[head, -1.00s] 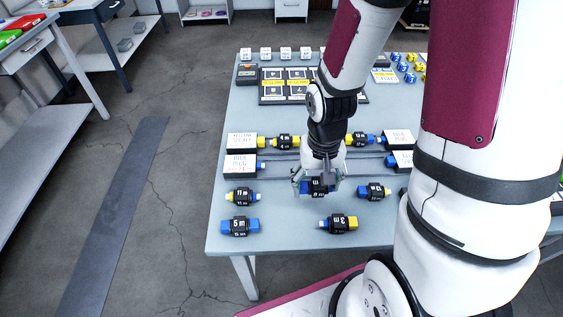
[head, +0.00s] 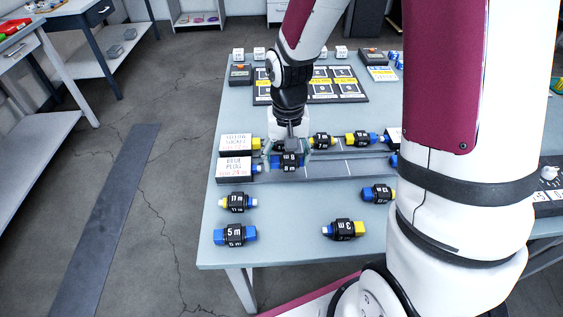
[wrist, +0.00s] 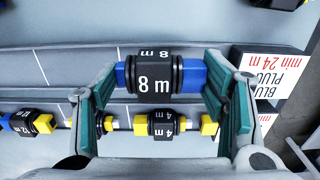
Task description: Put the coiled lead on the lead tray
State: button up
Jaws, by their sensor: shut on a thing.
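My gripper (head: 288,158) is shut on a black coiled lead marked 8 m (wrist: 154,78) with blue ends, one finger at each end. The held lead also shows in the head view (head: 288,163). It is over the front lane of the grey lead tray (head: 345,166), just right of the BLUE PLUG block (head: 233,169). I cannot tell whether it touches the tray. In the back lane a 4 m lead with yellow ends (wrist: 161,123) and a 12 m lead (wrist: 34,123) lie in line.
Loose leads lie on the table in front of the tray: 11 m (head: 237,202), 5 m (head: 236,235), 3 m (head: 344,229) and another (head: 378,193). The YELLOW SOCKET block (head: 238,144) stands at the back lane's left end. A dark card board (head: 335,99) lies behind.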

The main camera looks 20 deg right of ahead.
aim_at(282, 162)
jog(key=shift+w+a+f, duration=0.1)
jog(key=shift+w+a, duration=0.05)
jog(key=shift+w, duration=0.4)
jog(key=shift+w+a+f, duration=0.1)
jog(key=shift+w, duration=0.4)
jog(key=shift+f, duration=1.65)
jog(key=shift+b, duration=0.3)
jog(key=shift+f, duration=0.15)
jog(key=o, duration=1.2)
